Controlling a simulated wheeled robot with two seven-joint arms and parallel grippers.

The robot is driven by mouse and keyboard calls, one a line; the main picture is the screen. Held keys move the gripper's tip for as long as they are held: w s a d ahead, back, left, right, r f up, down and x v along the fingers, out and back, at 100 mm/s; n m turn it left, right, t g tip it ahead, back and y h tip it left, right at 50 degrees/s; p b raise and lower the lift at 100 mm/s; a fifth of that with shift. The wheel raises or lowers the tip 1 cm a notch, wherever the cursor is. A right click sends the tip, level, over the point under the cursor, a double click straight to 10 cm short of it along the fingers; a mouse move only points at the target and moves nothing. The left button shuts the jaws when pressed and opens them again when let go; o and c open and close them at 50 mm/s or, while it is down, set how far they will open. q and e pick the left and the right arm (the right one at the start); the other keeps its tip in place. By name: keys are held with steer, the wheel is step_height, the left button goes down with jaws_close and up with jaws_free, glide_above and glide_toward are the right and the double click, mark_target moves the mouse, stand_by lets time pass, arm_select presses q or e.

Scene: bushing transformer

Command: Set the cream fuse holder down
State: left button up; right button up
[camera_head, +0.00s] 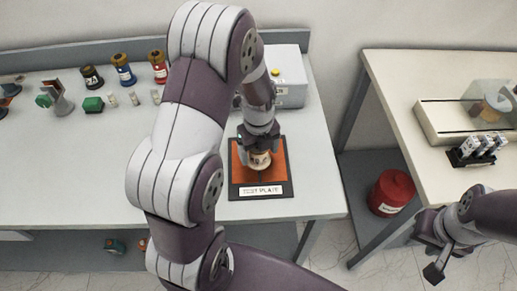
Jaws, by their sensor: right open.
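The cream fuse holder (260,163) is a small round cream piece with dark marking, at the orange middle of the black-framed test plate (278,178). My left gripper (259,149) points down over the plate, with its fingers on the holder's upper part. I cannot tell whether the holder's underside touches the plate. My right gripper (430,252) is open and empty at the lower right, in front of the right-hand table.
A grey box (290,84) with a yellow button stands behind the plate. Black, blue and red labelled spools (124,70) and green parts (93,104) stand at left. The right table (400,75) holds a cream fixture (450,118); a red drum (391,192) is below.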

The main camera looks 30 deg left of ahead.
arm_select(q)
steer(key=shift+r, duration=0.1)
step_height(320, 180, up, 12)
steer(key=shift+f, duration=0.15)
steer(key=shift+s+d+n, duration=0.15)
steer(key=shift+n, duration=0.25)
steer(key=s+d+f+n, duration=0.2)
steer(key=s+n, duration=0.2)
steer(key=n, duration=0.8)
steer(key=s+d+f+n+t, duration=0.1)
steer(key=s+n, duration=0.4)
steer(key=n, duration=0.7)
steer(key=shift+d+f, duration=0.7)
steer(key=shift+d, duration=0.4)
